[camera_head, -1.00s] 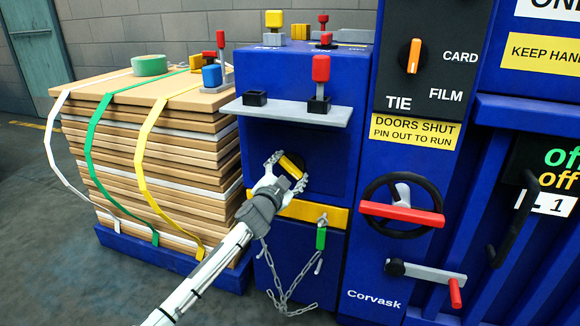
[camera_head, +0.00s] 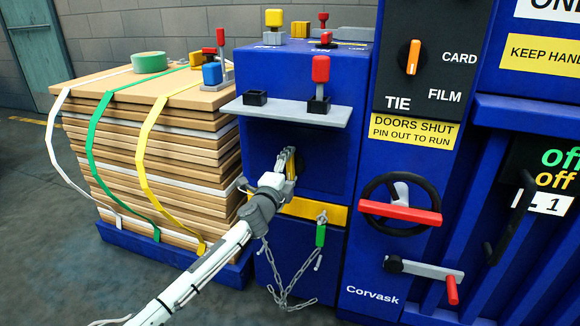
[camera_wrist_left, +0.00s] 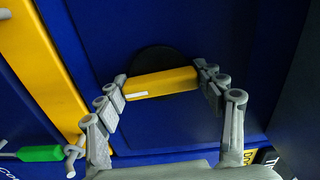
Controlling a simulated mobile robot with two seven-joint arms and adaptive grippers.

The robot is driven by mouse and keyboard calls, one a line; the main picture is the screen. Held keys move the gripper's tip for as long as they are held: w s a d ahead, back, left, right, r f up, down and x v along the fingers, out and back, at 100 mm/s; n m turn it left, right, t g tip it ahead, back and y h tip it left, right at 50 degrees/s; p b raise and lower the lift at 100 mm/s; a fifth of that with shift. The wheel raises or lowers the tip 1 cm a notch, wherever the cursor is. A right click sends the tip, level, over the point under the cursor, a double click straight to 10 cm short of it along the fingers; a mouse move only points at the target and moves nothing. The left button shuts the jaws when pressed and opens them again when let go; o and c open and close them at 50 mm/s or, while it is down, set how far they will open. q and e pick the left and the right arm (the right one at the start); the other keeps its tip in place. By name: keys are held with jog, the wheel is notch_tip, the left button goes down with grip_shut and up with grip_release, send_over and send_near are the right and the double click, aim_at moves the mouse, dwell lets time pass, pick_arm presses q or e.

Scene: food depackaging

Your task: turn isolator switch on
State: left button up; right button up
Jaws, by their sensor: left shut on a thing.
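The isolator switch has a yellow bar handle (camera_head: 292,170), mostly covered by the gripper in the head view, on the front of a blue cabinet. The left wrist view shows the handle (camera_wrist_left: 162,83) with a small white mark near one end, in front of a round black disc (camera_wrist_left: 150,59). My left gripper (camera_head: 287,163) is shut on the handle, with one finger against each end in the wrist view (camera_wrist_left: 161,88). In the head view the handle now stands nearly upright. My right gripper is not in view.
A grey shelf (camera_head: 285,114) juts out above the switch. A red-barred handwheel (camera_head: 400,212) is to the right. A strapped board stack (camera_head: 120,150) stands left.

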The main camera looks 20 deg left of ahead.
pick_arm(q)
jog(key=shift+m, duration=0.4)
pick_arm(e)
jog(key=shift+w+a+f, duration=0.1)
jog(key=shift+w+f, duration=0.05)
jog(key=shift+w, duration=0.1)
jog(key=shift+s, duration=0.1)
pick_arm(q)
jog(key=o, duration=1.2)
jog(key=shift+c, duration=0.2)
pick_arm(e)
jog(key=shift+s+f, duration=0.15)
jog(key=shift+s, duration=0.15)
pick_arm(q)
jog(key=shift+s, duration=0.15)
jog(key=s, duration=1.1)
jog(key=shift+s+a, duration=0.25)
jog(key=shift+s, duration=0.15)
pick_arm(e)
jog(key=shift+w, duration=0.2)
